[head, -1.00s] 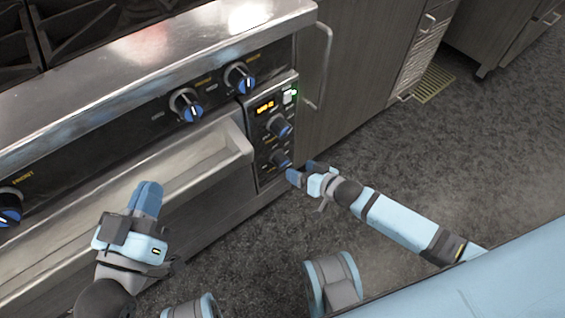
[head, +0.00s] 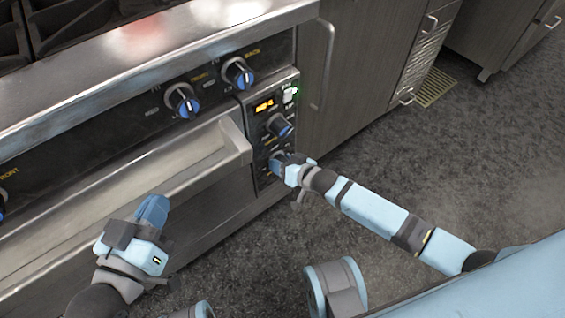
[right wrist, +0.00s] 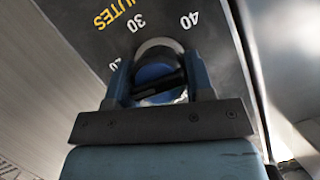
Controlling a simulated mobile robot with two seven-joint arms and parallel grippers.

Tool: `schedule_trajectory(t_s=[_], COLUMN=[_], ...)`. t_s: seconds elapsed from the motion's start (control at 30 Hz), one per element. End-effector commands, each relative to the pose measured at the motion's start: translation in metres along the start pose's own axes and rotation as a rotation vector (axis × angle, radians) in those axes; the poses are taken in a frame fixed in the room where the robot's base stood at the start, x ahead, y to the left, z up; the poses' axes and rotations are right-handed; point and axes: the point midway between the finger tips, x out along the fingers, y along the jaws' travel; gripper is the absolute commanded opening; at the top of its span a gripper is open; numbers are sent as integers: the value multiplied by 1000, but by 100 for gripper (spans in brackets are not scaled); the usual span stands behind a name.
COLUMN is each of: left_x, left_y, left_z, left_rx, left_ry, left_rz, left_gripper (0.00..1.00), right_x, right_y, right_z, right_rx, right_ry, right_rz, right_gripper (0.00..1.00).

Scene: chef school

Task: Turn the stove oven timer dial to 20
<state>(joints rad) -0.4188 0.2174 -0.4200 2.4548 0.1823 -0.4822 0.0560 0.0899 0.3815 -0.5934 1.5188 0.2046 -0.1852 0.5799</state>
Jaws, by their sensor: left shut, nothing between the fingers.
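The oven timer dial (right wrist: 154,72) is a round blue knob with a silver rim, low on the stove's dark control panel (head: 266,90). My left gripper (head: 153,211) is shut and empty, in front of the oven front.
The oven handle (head: 237,150) sticks out left of the panel. Two larger knobs (head: 238,73) are higher up. The floor (head: 420,160) at right is clear.

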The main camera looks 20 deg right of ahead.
Motion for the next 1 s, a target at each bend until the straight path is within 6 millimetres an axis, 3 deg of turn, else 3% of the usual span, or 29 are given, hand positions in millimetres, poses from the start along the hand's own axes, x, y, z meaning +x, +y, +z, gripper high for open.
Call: schedule_trajectory(t_s=[0.07,0.23,0.4,0.7,1.0], left_x=[0,0,-1,0,0], left_y=[0,0,2,0,0], left_z=[0,-3,-16,1,0], left_rx=[0,0,4,-4,-2], left_ry=[0,2,45,5,1], left_rz=[0,-1,-4,-2,-1], left_gripper=[0,0,0,0,0], right_x=[0,0,0,1,0], right_y=[0,0,1,2,1], right_z=[0,-1,-2,1,0], right_rx=[0,18,149,369,380], right_ry=[0,0,-1,1,0], right_rz=[0,-9,-65,-155,-157], right_gripper=[25,25,25,25,25])
